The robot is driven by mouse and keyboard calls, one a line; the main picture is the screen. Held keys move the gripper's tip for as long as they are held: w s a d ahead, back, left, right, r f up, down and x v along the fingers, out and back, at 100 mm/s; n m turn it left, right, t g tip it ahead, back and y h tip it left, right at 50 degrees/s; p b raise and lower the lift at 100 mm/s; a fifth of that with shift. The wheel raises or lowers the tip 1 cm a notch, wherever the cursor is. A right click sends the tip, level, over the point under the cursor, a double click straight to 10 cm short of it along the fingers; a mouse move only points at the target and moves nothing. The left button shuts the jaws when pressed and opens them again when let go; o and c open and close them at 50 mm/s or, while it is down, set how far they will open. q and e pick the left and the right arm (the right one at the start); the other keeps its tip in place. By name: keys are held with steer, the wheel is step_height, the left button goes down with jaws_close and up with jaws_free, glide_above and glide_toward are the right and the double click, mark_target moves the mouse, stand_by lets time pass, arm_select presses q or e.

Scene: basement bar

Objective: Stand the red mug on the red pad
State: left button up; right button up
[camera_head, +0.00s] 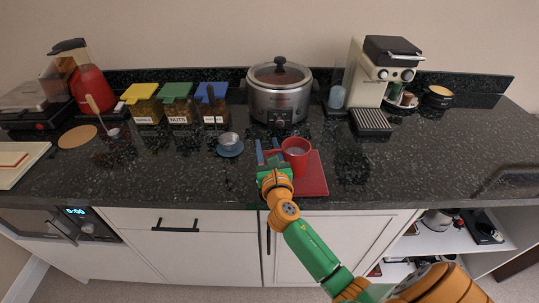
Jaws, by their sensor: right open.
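The red mug (296,156) stands upright on the red pad (313,179), towards its upper left part. The pad lies flat on the dark counter near the front edge. My right gripper (268,154) is just left of the mug, low over the counter and the pad's left side, with its fingers pointing away from me. Its jaws are open and no object shows between them. Whether a finger touches the mug cannot be told. My left gripper is not in view.
A slow cooker (279,96) stands behind the mug. Jars with coloured lids (177,108) stand at left, a coffee machine (382,70) at back right. The counter (420,160) right of the pad is clear.

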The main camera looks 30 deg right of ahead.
steer(key=v, duration=1.1)
steer(key=shift+f+b, duration=0.1)
steer(key=shift+b, duration=0.3)
steer(key=shift+s, duration=0.35)
